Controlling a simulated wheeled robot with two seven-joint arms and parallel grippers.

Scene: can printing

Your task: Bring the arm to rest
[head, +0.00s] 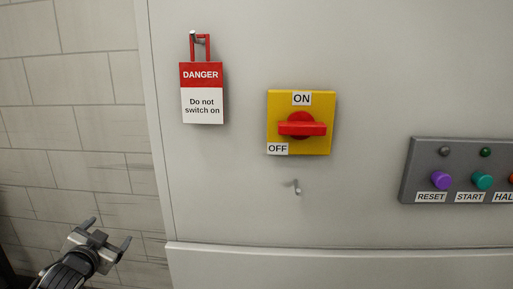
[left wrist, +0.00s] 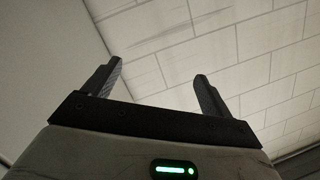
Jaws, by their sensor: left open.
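My left gripper (head: 107,231) is at the lower left of the head view, in front of the tiled wall and left of the cabinet's edge. Its two fingers are apart and nothing is between them. The left wrist view also shows the open, empty fingers (left wrist: 158,82), with the tiled surface and a plain pale panel beyond them. My right gripper is in neither view.
A pale cabinet (head: 365,60) fills the middle and right. It carries a red-and-white danger tag (head: 202,95) on a hook, a yellow switch plate (head: 322,105) with a horizontal red handle, an empty small hook (head: 297,188), and a grey button panel (head: 418,165).

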